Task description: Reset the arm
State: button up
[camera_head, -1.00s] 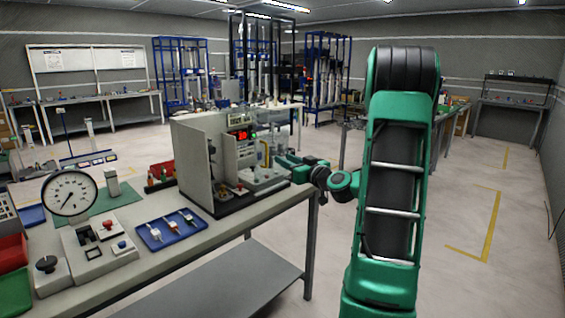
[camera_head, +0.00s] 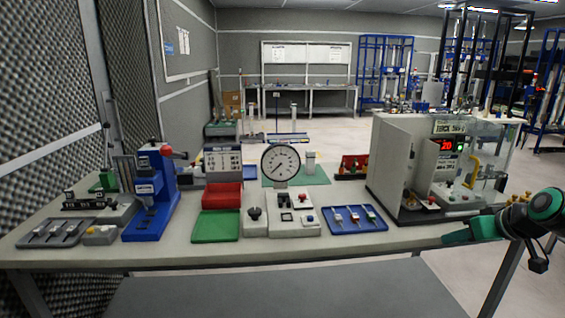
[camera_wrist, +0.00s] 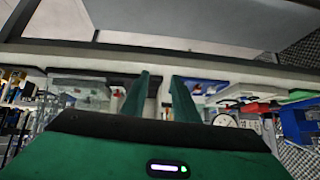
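My green and black arm shows at the right edge of the head view, with my gripper (camera_head: 452,238) near the right front edge of the workbench (camera_head: 300,252). In the wrist view my gripper (camera_wrist: 160,88) has its two green fingers apart with nothing between them. The bench scene appears upside down there. In the head view I cannot tell whether the fingers touch the bench edge.
The bench holds a grey machine (camera_head: 402,160) with a red display, a round dial gauge (camera_head: 281,162), a blue tray (camera_head: 345,226), a green tray (camera_head: 215,227) and a blue press (camera_head: 150,205). Open floor (camera_head: 455,275) lies right of the lower shelf.

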jog(key=s+a+m+g, duration=0.2)
jog(key=s+m+g, duration=0.1)
jog(key=s, duration=1.1)
jog(key=s+a+m+g+h, duration=0.1)
jog(key=s+a+m+g, duration=0.2)
jog(key=s, duration=1.1)
jog(key=f+m+g, duration=0.1)
jog(key=g, duration=0.2)
jog(key=shift+s, duration=0.3)
jog(key=shift+a, duration=0.1)
jog(key=shift+w+f, duration=0.2)
jog(key=shift+w, duration=0.45)
